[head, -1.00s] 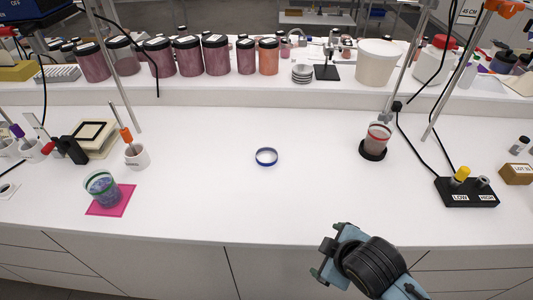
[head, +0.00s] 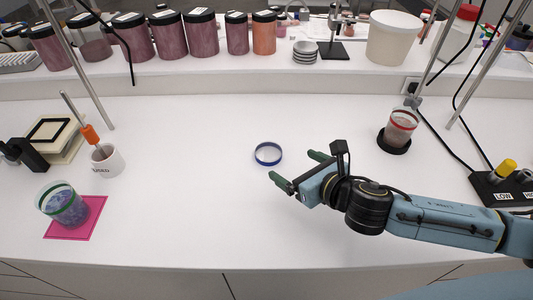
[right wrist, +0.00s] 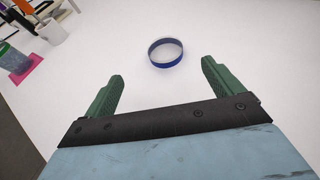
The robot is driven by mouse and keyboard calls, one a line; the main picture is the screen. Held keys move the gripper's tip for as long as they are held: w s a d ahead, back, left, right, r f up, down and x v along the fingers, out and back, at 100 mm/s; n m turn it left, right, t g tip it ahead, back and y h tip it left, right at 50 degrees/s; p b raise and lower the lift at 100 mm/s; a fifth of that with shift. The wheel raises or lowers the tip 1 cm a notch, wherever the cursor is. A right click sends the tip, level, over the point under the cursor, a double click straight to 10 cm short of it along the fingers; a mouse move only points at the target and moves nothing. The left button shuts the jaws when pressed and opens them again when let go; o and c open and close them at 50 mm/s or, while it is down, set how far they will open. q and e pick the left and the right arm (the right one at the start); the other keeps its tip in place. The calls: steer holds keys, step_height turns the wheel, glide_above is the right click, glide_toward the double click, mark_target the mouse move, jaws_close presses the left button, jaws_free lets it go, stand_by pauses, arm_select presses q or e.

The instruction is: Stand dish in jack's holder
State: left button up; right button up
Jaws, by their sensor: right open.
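The dish (head: 268,163) is a shallow, clear round piece with a blue rim. It lies flat on the bare middle of the bench and also shows in the right wrist view (right wrist: 167,64). My right gripper (head: 298,170) is open and empty, just right of the dish and nearer the bench front. In the right wrist view, its two green fingers (right wrist: 163,69) point toward the dish, which is beyond their tips and untouched. I cannot make out a jack's holder for certain; a beige stack with a black-framed top (head: 52,135) stands at the left. My left gripper is out of view.
A white mug (head: 108,162) with an orange-handled tool and a green-rimmed cup (head: 62,206) on a pink mat (head: 85,225) are at left. A red-rimmed cup (head: 400,126) stands on a black base at right. Jars line the rear shelf. The bench around the dish is clear.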

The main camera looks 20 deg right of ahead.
steer(key=b, duration=0.3)
glide_above(277, 166)
steer(key=s, duration=0.3)
step_height(277, 166, down, 3)
steer(key=shift+d+r, duration=0.1)
steer(key=shift+r, duration=0.05)
steer(key=shift+w+b, duration=0.4)
steer(key=shift+w+f+b, duration=0.25)
steer(key=shift+f+b, duration=0.1)
steer(key=shift+b, duration=0.15)
steer(key=w+f+b, duration=0.1)
steer(key=f+b, duration=0.1)
steer(key=b, duration=0.1)
steer(key=shift+w, duration=0.4)
steer(key=shift+b+x, duration=0.85)
steer(key=shift+x, duration=0.25)
steer(key=shift+w+r, duration=0.1)
steer(key=shift+r, duration=0.05)
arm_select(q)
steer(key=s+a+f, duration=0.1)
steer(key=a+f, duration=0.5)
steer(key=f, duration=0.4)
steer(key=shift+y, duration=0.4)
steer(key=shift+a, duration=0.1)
arm_select(e)
steer(key=shift+c, duration=0.3)
